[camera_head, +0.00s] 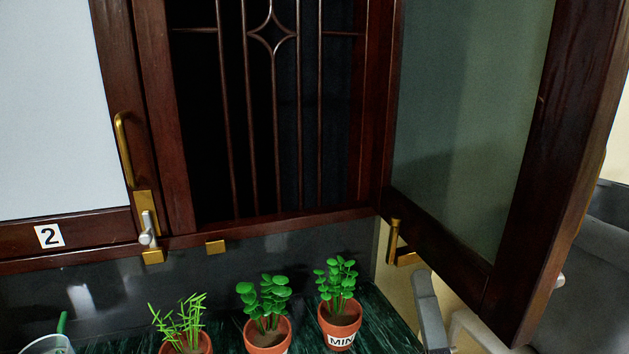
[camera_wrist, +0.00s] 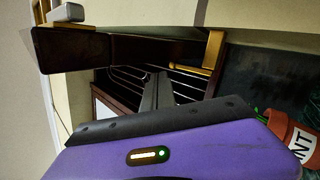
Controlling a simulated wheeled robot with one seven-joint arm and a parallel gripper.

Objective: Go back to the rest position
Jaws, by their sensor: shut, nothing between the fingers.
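My gripper (camera_wrist: 157,90) shows in the wrist view beyond its purple body, with its two grey fingers together and nothing between them. It points toward the dark window frame and its bars. The gripper holds nothing.
Barred window opening (camera_head: 285,110) is in the middle. Three potted plants stand on the green counter; the right pot (camera_head: 339,325) is labelled and also shows in the wrist view (camera_wrist: 283,132).

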